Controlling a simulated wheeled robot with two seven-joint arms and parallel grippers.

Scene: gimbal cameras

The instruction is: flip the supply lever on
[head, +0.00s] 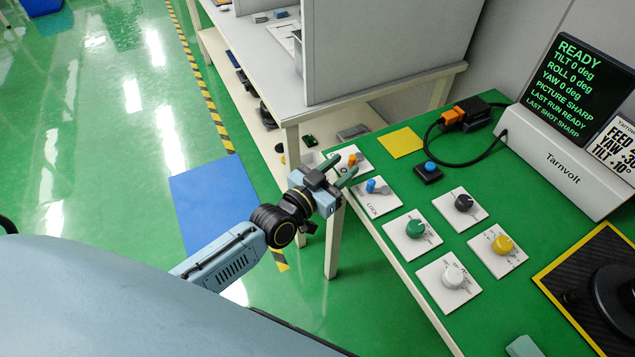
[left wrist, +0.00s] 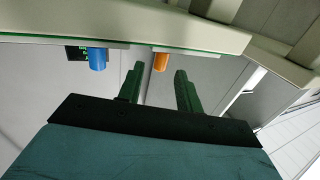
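A small white plate with an orange lever (head: 352,160) lies at the left edge of the green bench top (head: 400,170). Its label is not readable, so I cannot confirm it is the supply lever. Beside it is a plate marked LOCK with a blue lever (head: 371,185). My left gripper (head: 339,170) is open and empty at the bench edge, its green fingers pointing toward the orange lever. In the left wrist view the orange lever (left wrist: 160,62) shows between and just beyond the two fingertips (left wrist: 160,80); the blue lever (left wrist: 97,60) is to their left.
Green (head: 415,228), black (head: 463,202), yellow (head: 502,244) and white (head: 453,277) knobs stand on plates nearby. A blue button box (head: 429,172), a black cable and a display (head: 577,80) reading READY are farther back. A grey-topped table (head: 270,70) adjoins the bench.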

